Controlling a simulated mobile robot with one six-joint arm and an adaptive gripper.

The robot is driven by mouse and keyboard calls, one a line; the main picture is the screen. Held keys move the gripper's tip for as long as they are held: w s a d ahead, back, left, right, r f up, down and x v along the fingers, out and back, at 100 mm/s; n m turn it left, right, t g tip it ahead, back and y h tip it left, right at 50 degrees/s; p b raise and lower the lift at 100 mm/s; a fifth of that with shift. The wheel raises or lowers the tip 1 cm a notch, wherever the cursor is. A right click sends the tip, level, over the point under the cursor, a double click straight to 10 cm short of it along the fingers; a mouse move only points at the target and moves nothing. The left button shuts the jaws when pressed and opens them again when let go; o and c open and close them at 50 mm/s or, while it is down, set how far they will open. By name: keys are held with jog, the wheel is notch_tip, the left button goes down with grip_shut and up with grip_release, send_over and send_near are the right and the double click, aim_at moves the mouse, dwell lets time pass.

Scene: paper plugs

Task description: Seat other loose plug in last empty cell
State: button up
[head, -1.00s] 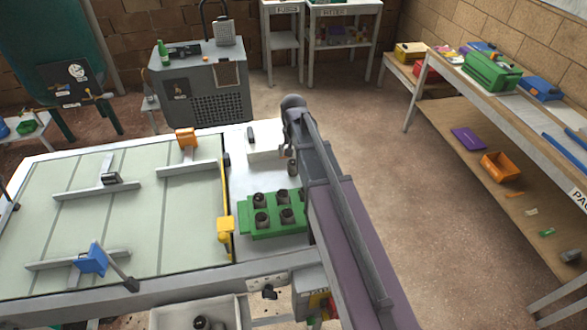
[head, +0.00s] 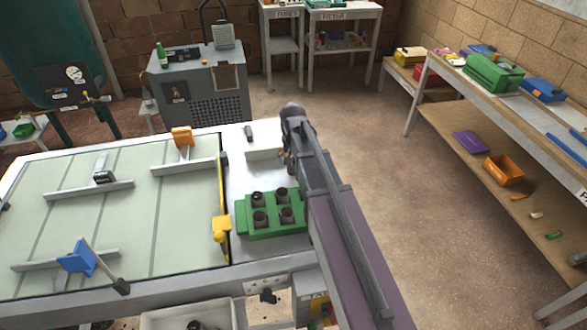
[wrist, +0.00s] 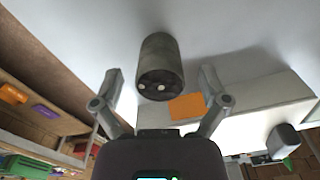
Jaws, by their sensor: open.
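A loose dark-grey cylindrical plug (wrist: 160,68) stands on the white tabletop in the wrist view, between the two fingers of my gripper (wrist: 158,88). The fingers are spread, with a gap on each side of the plug. In the head view my gripper (head: 289,160) is at the far end of my arm, beyond the green rack, and the loose plug is mostly hidden there. The green rack (head: 241,222) holds several dark plugs (head: 285,216) standing upright. My arm passes close along the rack's right end, and I cannot see an empty cell.
A yellow clamp (head: 221,228) is left of the rack. A bin (head: 160,320) below the table edge holds a dark plug (head: 194,325).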

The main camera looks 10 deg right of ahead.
dwell(0.4)
jog(key=c, duration=1.1)
jog(key=shift+r, duration=0.25)
notch_tip(320, 180, up, 10)
jog(key=p, duration=1)
jog(key=shift+f, duration=0.2)
